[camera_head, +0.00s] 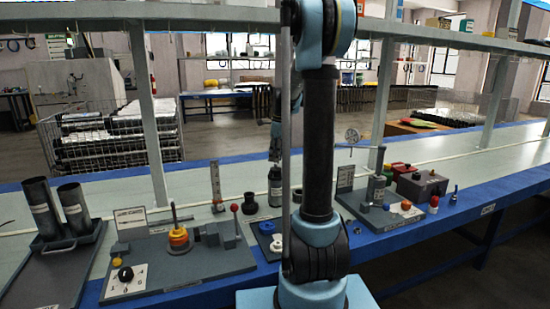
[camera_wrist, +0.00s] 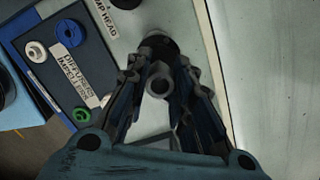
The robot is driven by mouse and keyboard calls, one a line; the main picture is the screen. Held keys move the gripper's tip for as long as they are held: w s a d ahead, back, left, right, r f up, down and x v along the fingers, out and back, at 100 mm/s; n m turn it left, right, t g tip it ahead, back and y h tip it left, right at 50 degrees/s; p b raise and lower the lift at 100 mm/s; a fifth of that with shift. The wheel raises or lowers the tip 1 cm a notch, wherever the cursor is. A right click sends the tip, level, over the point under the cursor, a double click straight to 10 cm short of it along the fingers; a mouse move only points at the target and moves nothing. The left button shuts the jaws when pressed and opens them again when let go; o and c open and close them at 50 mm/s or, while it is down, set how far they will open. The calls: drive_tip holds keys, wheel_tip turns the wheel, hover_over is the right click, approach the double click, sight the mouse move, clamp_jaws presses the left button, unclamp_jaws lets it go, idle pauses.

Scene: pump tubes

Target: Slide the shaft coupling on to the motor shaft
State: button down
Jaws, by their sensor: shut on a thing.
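In the wrist view my gripper (camera_wrist: 159,68) is shut, with its two fingers closing on a small grey ring-ended piece (camera_wrist: 160,82), which looks like the shaft coupling. A dark round part (camera_wrist: 158,41) shows just beyond the fingertips; I cannot tell whether the held piece touches it. In the head view my arm covers much of the middle, and my gripper is a small dark shape behind it, too unclear to read. I cannot make out the motor shaft for certain.
A blue-and-grey tray (camera_wrist: 30,75) holds a white ring, a blue ring and a green ring. A left board (camera_head: 190,262) carries an orange-and-yellow stack (camera_head: 178,238) and a red-knobbed lever (camera_head: 236,212). Dark tubes (camera_head: 40,208) stand far left. A shelf (camera_head: 450,38) runs overhead.

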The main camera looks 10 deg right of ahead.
drive_tip(key=shift+f, duration=1.25)
drive_tip(key=c, duration=1.3)
unclamp_jaws()
drive_tip(key=r, duration=0.4)
drive_tip(key=d+r, duration=0.1)
drive_tip(key=r, duration=0.6)
drive_tip(key=shift+s+d+r, duration=0.2)
drive_tip(key=shift+r, duration=0.15)
